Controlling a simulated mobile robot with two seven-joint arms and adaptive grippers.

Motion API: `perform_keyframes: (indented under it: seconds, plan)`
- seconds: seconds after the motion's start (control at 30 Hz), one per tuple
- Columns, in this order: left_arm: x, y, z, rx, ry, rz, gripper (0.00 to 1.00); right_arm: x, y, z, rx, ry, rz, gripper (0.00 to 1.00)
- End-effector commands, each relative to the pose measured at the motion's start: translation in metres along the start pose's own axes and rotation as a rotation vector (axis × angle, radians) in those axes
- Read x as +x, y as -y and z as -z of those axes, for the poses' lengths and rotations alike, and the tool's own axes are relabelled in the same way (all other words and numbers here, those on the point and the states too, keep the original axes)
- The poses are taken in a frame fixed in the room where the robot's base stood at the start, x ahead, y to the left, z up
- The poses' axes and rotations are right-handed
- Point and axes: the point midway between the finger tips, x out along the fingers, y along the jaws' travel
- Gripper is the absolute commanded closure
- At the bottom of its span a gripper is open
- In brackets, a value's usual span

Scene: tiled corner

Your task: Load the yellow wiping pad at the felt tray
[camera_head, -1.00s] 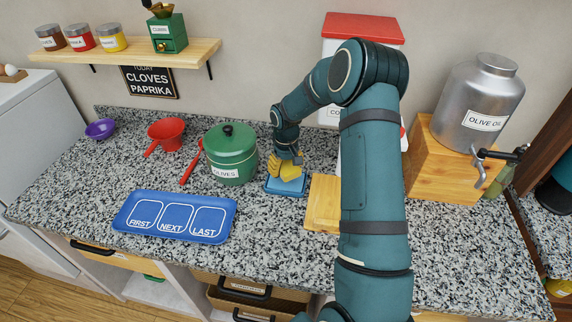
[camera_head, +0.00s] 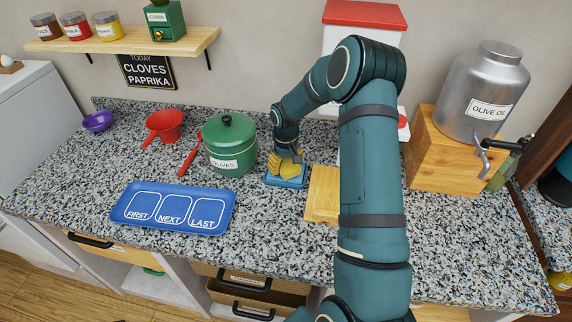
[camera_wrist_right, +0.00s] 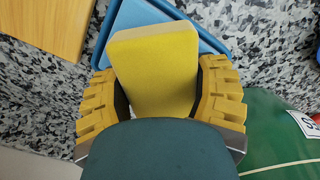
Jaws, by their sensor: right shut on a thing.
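My right gripper (camera_head: 287,163) reaches down over the small blue felt tray (camera_head: 287,182) on the counter. In the right wrist view the gripper (camera_wrist_right: 160,95) is shut on the yellow wiping pad (camera_wrist_right: 155,70), with a ribbed yellow finger on each side of it. The pad lies over the blue tray (camera_wrist_right: 140,14), whose rim shows beyond it. I cannot tell whether the pad touches the tray. In the head view the fingers hide most of the pad. My left gripper is out of view.
A green olives pot (camera_head: 231,146) stands just left of the tray, and a wooden board (camera_head: 322,196) lies to its right. A blue three-section tray (camera_head: 173,208) lies at front left. A red ladle (camera_head: 190,157) lies beside the pot. An oil container (camera_head: 482,95) stands on a wooden block (camera_head: 445,160).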

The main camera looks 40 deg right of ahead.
Motion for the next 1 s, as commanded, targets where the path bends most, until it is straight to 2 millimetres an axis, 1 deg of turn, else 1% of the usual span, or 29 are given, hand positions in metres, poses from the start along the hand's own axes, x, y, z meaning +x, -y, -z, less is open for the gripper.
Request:
perform_keyframes:
  seconds: [1.0]
  plan:
    - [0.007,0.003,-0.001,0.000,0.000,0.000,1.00,0.010,0.000,0.000,0.000,0.000,0.000,0.64]
